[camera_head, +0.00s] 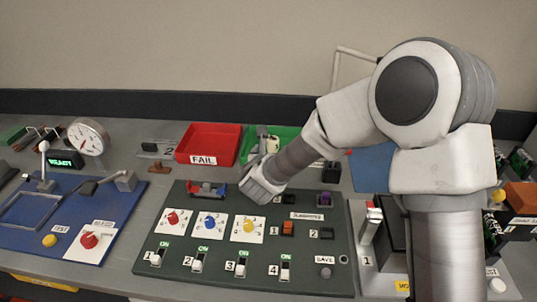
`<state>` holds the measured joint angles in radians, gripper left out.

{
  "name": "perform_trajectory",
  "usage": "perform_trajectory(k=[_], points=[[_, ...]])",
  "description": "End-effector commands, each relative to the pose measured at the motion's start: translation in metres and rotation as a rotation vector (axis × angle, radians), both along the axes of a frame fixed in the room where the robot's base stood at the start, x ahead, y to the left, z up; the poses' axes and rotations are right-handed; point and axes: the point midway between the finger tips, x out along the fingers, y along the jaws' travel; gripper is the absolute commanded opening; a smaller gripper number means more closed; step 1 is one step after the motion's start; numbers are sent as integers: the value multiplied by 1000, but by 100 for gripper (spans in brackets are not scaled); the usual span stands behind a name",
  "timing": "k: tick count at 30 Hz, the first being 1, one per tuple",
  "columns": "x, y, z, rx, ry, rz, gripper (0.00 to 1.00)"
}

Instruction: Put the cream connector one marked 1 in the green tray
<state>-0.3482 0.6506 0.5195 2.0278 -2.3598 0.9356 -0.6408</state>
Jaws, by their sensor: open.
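The green tray (287,132) stands at the back of the bench, partly behind my arm. A small cream-coloured piece (262,131) shows at the tray's left end. I cannot read a 1 on it, and I cannot tell whether it rests on the tray floor. My gripper (258,186) is open, low over the back edge of the dark green panel and in front of the tray. Its fingertips are too small and too hidden to make out clearly.
A red tray marked FAIL (209,144) stands just left of the green tray. The dark green panel (215,277) carries knobs and switches. A blue test board (30,239) with a gauge (88,137) behind it lies left. Dark equipment crowds the right.

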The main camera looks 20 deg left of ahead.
Motion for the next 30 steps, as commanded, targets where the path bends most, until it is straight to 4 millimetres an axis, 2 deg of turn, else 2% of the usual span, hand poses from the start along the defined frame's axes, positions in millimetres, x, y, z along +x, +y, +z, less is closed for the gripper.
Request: perform_trajectory(k=[3,9,17,20,23,26,27,30], points=[[-19,-4,9,0,-2,1,78],[-34,-8,14,-1,0,0,78],[-37,-9,15,0,0,-1,78],[-34,-16,20,8,0,-26,78],[-27,-46,34,42,5,-130,78],[-20,-102,58,121,14,-329,78],[-20,-129,69,166,18,-425,78],[-31,-197,93,303,23,-678,78]])
